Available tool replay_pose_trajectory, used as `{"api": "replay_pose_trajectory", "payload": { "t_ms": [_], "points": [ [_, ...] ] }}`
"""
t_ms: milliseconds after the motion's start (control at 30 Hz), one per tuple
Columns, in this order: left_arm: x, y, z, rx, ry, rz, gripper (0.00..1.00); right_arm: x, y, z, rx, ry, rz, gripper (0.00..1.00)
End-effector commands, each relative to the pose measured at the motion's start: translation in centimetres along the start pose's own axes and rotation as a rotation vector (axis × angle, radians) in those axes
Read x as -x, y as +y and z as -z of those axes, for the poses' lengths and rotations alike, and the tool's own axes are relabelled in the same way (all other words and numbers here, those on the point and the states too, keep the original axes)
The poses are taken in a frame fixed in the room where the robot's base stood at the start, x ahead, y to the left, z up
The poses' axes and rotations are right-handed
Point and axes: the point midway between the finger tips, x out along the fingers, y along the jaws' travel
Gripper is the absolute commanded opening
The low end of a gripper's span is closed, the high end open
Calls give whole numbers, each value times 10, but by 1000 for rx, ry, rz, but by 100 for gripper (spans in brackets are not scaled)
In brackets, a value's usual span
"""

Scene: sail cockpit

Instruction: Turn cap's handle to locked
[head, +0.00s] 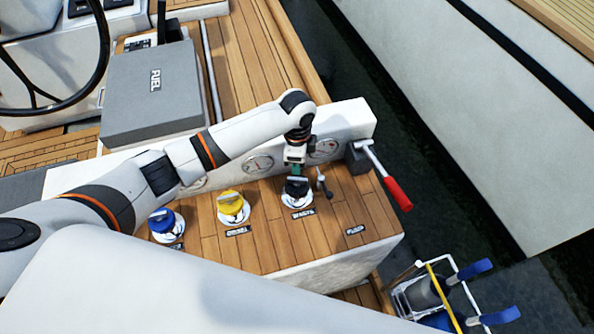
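Three deck caps stand in a row on the teak-topped ledge: a blue cap (162,220), a yellow cap (231,203) and a black cap (296,187). Each sits in a pale round fitting with a small dark label in front. The label by the black cap (303,213) appears to read WASTE. My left gripper (296,173) points down at the black cap, with its fingertips at the cap's top. The fingers are small and partly merge with the dark cap, so their gap and grip are unclear. My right gripper is not in view.
A red-handled lever (397,192) and a small metal lever (323,186) stand right of the black cap. Round gauges (259,164) line the panel behind. A caddy with blue-handled items (475,269) is at lower right.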

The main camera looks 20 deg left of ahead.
Motion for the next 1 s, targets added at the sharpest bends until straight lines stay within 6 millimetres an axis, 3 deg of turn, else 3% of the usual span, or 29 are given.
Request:
{"api": "replay_pose_trajectory", "payload": {
  "t_ms": [100, 300, 1000],
  "points": [
    [22, 1, 0, -1, -1, -4, 32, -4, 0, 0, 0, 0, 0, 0],
    [42, 0, 0, -1, 0, -1, 32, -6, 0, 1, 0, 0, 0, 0],
    [45, 0, 0, 0, 1, 0, 32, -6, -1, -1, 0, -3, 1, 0]
  ]
}}
